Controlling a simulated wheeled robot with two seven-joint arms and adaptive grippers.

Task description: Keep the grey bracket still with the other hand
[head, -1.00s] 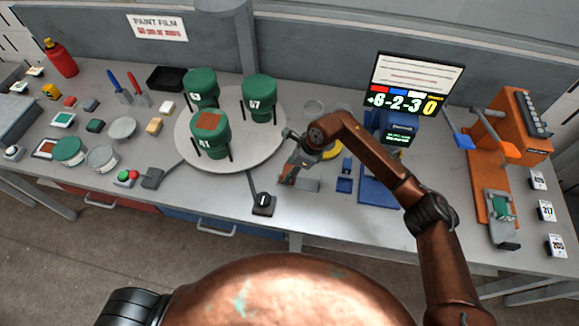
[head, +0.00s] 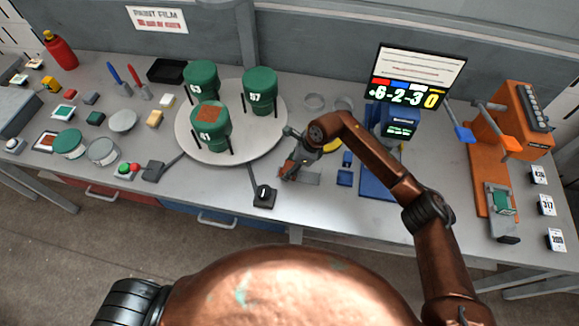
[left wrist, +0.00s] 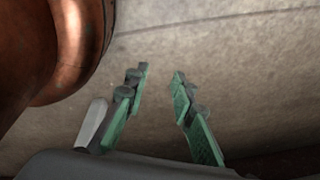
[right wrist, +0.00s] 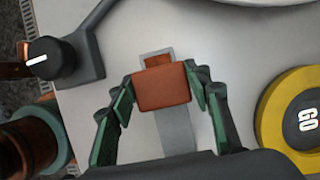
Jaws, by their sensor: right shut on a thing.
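The grey bracket (head: 305,179) appears as a flat grey plate on the bench, below my right gripper. In the right wrist view its grey strip (right wrist: 176,138) runs under a rust-brown block (right wrist: 162,87). My right gripper (right wrist: 163,80) is shut on that block, with a green-padded finger at each side. Whether block and plate are one piece I cannot tell. The head view shows the right gripper (head: 296,160) from above, partly hiding them. My left gripper (left wrist: 160,75) is open and empty above bare floor, and is outside the head view.
A turntable (head: 270,140) with three green cylinders stands left of the right gripper. A yellow GO button (right wrist: 272,110) is close on the right. A blue stand (head: 380,180) and an orange fixture (head: 485,185) stand farther right.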

